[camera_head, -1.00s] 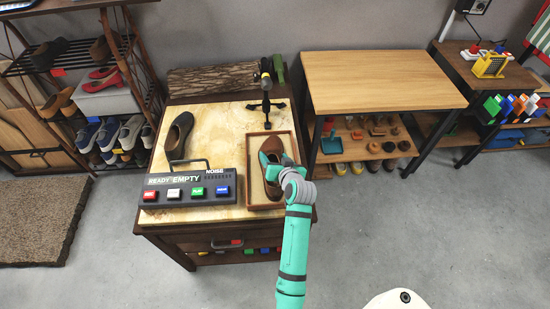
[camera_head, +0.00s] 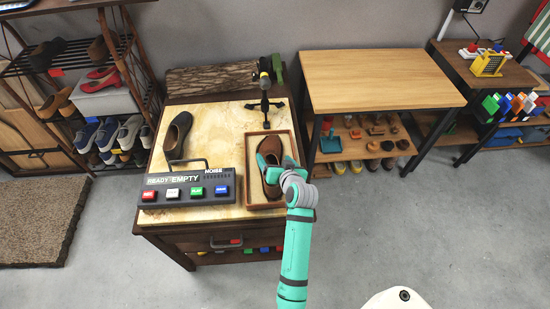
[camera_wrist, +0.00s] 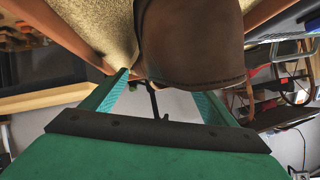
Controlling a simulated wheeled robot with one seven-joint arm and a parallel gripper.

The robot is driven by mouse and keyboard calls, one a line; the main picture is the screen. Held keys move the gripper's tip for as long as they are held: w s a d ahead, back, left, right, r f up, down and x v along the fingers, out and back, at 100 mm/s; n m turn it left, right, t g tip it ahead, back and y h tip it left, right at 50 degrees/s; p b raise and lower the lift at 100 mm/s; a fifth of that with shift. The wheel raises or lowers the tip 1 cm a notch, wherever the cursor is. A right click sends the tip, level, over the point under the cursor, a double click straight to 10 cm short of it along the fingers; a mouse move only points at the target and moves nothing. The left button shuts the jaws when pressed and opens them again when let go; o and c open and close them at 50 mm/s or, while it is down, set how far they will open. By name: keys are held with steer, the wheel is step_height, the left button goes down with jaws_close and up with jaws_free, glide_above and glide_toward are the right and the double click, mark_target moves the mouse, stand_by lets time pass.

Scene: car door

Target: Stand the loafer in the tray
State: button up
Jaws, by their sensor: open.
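The brown loafer (camera_head: 268,154) stands sole down inside the wooden tray (camera_head: 292,137) on the worktop. In the wrist view the loafer (camera_wrist: 190,45) fills the upper middle, close above my jaws, with the tray's pale floor (camera_wrist: 90,25) beside it. I cannot tell whether a finger touches the shoe.
A dark shoe (camera_head: 178,135) lies left of the tray. A control box (camera_head: 188,185) with several coloured buttons and a handle sits at the front left. A black stand (camera_head: 265,103) rises behind the tray. A wooden table (camera_head: 380,80) to the right has a clear top.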

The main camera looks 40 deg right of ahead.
steer(key=v, duration=1)
stand_by(0.3)
